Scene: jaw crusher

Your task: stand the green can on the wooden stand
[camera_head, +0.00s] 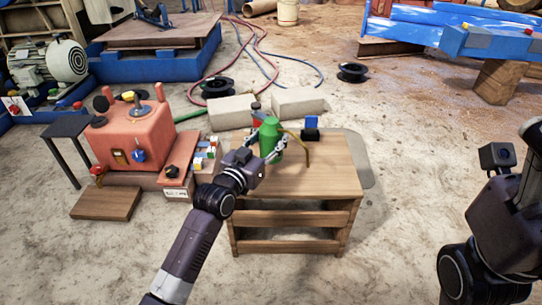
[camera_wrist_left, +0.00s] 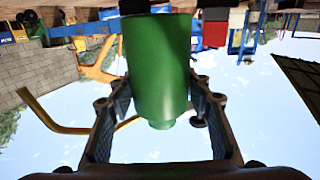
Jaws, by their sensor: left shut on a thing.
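The green can (camera_head: 269,137) is upright between the fingers of my left gripper (camera_head: 272,150), over the far left part of the wooden stand (camera_head: 315,178). The stand is a light wooden table with a flat top and slatted shelf below. In the left wrist view the can (camera_wrist_left: 158,70) fills the space between the two fingers (camera_wrist_left: 160,105), which are closed on its sides. I cannot tell whether the can's base touches the top. My right arm shows at the right edge, but its fingers are not visible.
A black and blue item (camera_head: 311,130) and a bent yellow bar (camera_head: 306,150) are at the stand's far side. Concrete blocks (camera_head: 232,112) lie behind. A red control box (camera_head: 132,139) stands left. The stand's front top is clear.

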